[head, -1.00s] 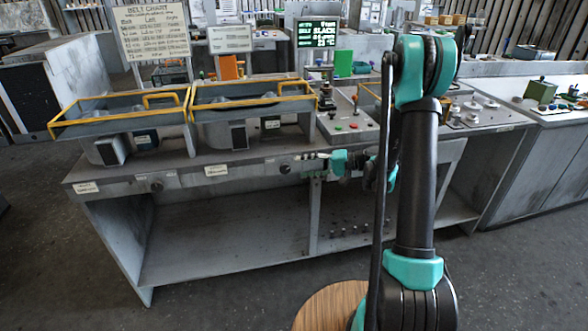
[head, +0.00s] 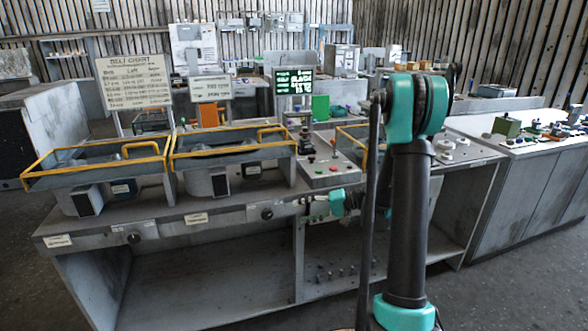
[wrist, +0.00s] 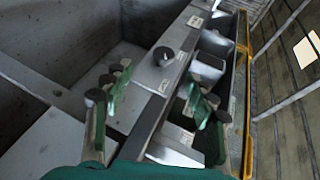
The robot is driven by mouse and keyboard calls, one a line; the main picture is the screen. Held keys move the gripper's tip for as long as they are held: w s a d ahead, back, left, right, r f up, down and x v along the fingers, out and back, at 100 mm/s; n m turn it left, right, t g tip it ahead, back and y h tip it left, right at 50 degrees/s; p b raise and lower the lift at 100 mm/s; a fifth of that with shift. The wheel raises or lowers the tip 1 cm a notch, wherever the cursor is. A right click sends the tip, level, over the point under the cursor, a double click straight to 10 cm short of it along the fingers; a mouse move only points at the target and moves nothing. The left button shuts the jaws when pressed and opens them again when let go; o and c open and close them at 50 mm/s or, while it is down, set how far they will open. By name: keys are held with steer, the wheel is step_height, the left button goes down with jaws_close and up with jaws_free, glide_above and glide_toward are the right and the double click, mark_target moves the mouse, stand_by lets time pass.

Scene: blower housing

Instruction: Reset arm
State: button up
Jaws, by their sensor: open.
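My teal and black arm (head: 408,220) stands upright at the right of the head view, bent at the top, with its far part hidden behind it. My gripper (wrist: 155,82) is open and empty in the wrist view, its two green fingers with dark round joints spread apart. It is in front of the bench's front edge, with a black knob (wrist: 163,56) on the bench panel beyond the fingers. In the head view a teal wrist part (head: 337,202) shows near that edge. I cannot tell whether the fingers touch the bench.
A belt chart sign (head: 134,82) and a green-text display (head: 293,82) stand behind. A control box (head: 330,173) sits near my arm. Another bench (head: 525,190) is at the right. Dark floor (head: 500,290) lies in front.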

steer(key=s+d+f+h, duration=0.1)
steer(key=s+d+h, duration=0.3)
steer(key=s, duration=0.4)
steer(key=s+d+f+t+h, duration=0.1)
steer(key=s+d+h, duration=0.3)
steer(key=s, duration=0.4)
steer(key=s+d+f+t+h, duration=0.1)
steer(key=s+d+f+h, duration=0.1)
steer(key=s+d+h, duration=0.3)
steer(key=s+h, duration=0.1)
steer(key=s, duration=0.3)
steer(key=shift+n, duration=0.3)
steer(key=shift+s, duration=0.1)
step_height(320, 180, up, 17)
steer(key=n+y, duration=0.3)
steer(key=y, duration=0.1)
glide_above(269, 212)
steer(key=s+d, duration=0.5)
steer(key=x, duration=1.6)
steer(key=shift+s+d+f, duration=0.1)
steer(key=shift+s+f, duration=0.2)
steer(key=shift+f, duration=0.1)
steer(key=c, duration=1.2)
